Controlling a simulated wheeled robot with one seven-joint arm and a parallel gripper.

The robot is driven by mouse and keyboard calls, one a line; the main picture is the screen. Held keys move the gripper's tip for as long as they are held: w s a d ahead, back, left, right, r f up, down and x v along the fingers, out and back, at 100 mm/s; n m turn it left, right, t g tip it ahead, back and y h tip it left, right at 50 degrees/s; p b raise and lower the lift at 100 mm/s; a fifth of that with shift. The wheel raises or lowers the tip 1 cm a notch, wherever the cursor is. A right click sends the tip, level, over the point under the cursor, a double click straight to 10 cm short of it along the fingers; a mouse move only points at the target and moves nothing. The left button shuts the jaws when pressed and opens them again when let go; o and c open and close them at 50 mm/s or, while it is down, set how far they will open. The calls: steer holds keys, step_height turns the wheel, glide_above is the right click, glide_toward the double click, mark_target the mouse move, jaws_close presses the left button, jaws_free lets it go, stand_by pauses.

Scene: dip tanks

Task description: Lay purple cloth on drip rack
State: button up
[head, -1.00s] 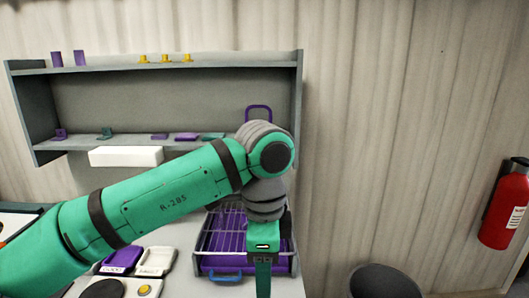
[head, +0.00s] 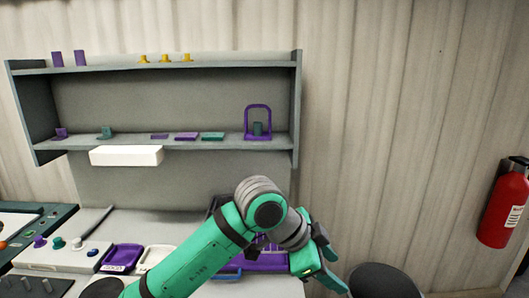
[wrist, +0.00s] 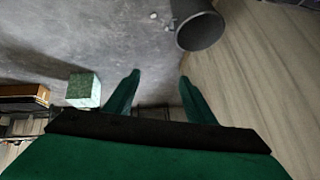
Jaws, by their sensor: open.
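The drip rack (head: 265,262), which looks like a purple tray with a wire grid, is on the counter below the shelf and largely hidden behind my arm. I cannot make out a purple cloth for certain; any cloth on the rack is hidden by my arm. My gripper (head: 320,266) is to the right of the rack, past the counter's right end. In the wrist view my gripper (wrist: 160,76) has its two green fingers wide apart, with nothing between them and grey floor beyond.
A wall shelf (head: 220,142) carries small purple, green and yellow items. A purple tray (head: 122,257) and a white tray (head: 157,256) lie left of the rack. A dark round bin (head: 382,281) stands at right, also in the wrist view (wrist: 199,30). A fire extinguisher (head: 505,205) hangs far right.

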steer(key=w+d+f+n+t+h, duration=0.1)
steer(key=w+d+n+t+h, duration=0.4)
steer(key=d+n+t+h, duration=0.25)
steer(key=s+a+f+n+t+y, duration=0.3)
steer(key=s+a+f+n+y, duration=0.15)
steer(key=f, duration=0.45)
steer(key=s+a+f+n+t+y, duration=0.25)
steer(key=s+f+n, duration=0.2)
steer(key=f, duration=0.35)
steer(key=s+a+f+n+t+y, duration=0.2)
steer(key=s+a+f+n+y, duration=0.3)
steer(key=f, duration=0.4)
steer(key=s+a+f+m+y, duration=0.1)
steer(key=s+a, duration=0.2)
steer(key=s, duration=0.5)
steer(key=s+a+f+m+g+y, duration=0.1)
steer(key=s+a+f, duration=0.1)
steer(key=s, duration=0.7)
steer(key=s+a+f+m+y, duration=0.1)
steer(key=s+a, duration=0.4)
steer(key=s, duration=0.3)
steer(key=shift+s+f+g, duration=0.35)
steer(key=shift+f+g, duration=0.05)
steer(key=shift+s, duration=0.1)
